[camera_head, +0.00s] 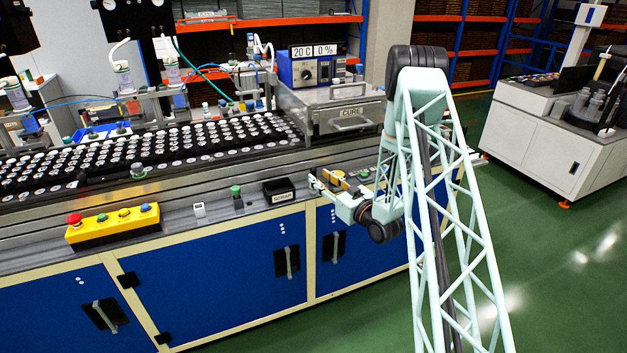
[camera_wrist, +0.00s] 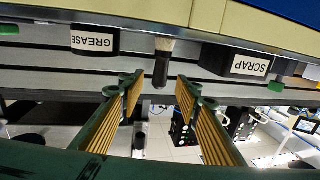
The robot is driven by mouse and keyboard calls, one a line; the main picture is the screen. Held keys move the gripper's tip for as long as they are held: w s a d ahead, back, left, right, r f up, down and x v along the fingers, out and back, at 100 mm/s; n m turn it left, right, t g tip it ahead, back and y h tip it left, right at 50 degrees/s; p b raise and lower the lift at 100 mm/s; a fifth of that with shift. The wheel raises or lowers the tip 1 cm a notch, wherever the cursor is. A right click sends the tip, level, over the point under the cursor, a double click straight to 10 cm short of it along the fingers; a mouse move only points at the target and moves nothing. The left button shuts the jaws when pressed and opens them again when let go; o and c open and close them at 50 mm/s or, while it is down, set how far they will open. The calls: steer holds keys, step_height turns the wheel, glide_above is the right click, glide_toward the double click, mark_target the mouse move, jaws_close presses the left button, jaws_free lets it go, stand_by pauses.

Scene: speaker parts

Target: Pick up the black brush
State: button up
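The black brush (camera_wrist: 161,68) shows in the wrist view, with a dark handle and a pale bristle end. It is by the grey bench edge, between the GREASE box and the SCRAP box. My gripper (camera_wrist: 160,80) is open, with yellow ribbed pads on both fingers. The brush handle appears in the gap between the fingertips, with clear space on both sides; I cannot tell the exact depth. In the head view my gripper (camera_head: 328,184) is at the front edge of the bench, right of the SCRAP box, and I cannot make out the brush there.
The black SCRAP box (camera_head: 279,191) and, in the wrist view, the black GREASE box (camera_wrist: 95,40) flank the brush. A green-topped item (camera_head: 237,196) stands left of the SCRAP box. The CURE unit (camera_head: 340,111) is behind my gripper. Green floor is open at right.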

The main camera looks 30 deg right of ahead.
mark_target(313, 172)
steer(key=shift+w, duration=0.1)
steer(key=shift+w+a, duration=0.2)
steer(key=shift+w, duration=1.05)
steer(key=shift+w+a, duration=0.2)
steer(key=shift+w, duration=1)
steer(key=shift+c, duration=0.9)
steer(key=c, duration=0.8)
